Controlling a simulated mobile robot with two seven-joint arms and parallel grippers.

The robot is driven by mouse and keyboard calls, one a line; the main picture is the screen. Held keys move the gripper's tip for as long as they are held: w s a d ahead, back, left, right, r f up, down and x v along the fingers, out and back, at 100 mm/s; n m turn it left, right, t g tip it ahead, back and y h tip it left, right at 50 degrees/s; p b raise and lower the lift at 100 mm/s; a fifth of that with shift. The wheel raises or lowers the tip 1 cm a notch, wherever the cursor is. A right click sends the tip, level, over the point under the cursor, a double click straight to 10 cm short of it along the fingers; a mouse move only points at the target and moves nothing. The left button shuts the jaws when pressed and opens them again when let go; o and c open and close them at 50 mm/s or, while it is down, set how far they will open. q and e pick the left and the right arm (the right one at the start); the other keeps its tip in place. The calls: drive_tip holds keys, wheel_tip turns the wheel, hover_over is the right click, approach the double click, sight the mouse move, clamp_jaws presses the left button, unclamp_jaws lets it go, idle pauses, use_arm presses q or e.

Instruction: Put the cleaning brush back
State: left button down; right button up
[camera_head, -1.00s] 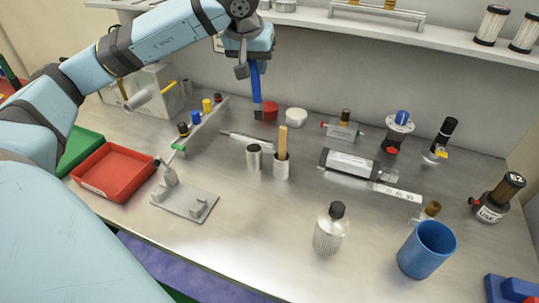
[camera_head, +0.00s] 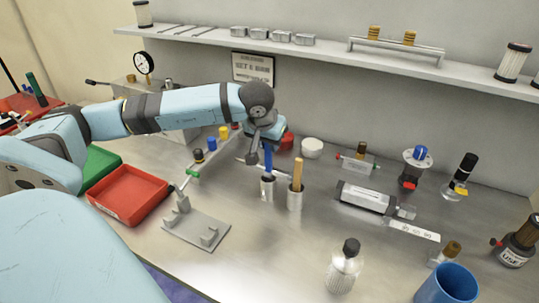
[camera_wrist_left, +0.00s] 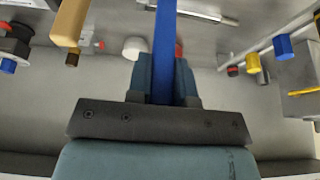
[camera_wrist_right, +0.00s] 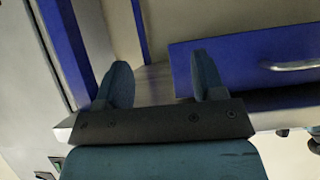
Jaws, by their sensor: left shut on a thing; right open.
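A blue-handled brush (camera_head: 268,160) is upright in my left gripper (camera_head: 266,143), which is shut on it. Its lower end meets the mouth of a small metal cup (camera_head: 267,190); how deep it sits I cannot tell. In the left wrist view the blue handle (camera_wrist_left: 165,45) runs between the fingers (camera_wrist_left: 163,78). A second metal cup (camera_head: 295,201) just to the right holds a tan wooden handle (camera_head: 297,173). My right gripper (camera_wrist_right: 158,85) is open and empty in the right wrist view.
A red tray (camera_head: 128,193) and a grey stand (camera_head: 196,229) are left of the cups. A blue drawer front (camera_wrist_right: 250,60) is by my right gripper.

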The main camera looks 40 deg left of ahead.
sight(269, 154)
use_arm(q)
wheel_tip(269, 154, down, 4)
drive_tip(key=shift+f, duration=0.25)
drive_tip(key=c, duration=1)
unclamp_jaws()
drive_tip(key=shift+f, duration=0.1)
drive_tip(key=shift+s+r, duration=0.1)
drive_tip(key=shift+r, duration=0.3)
drive_tip(key=v, duration=1.1)
drive_tip(key=shift+s+d+r, duration=0.15)
drive_tip(key=shift+r, duration=0.05)
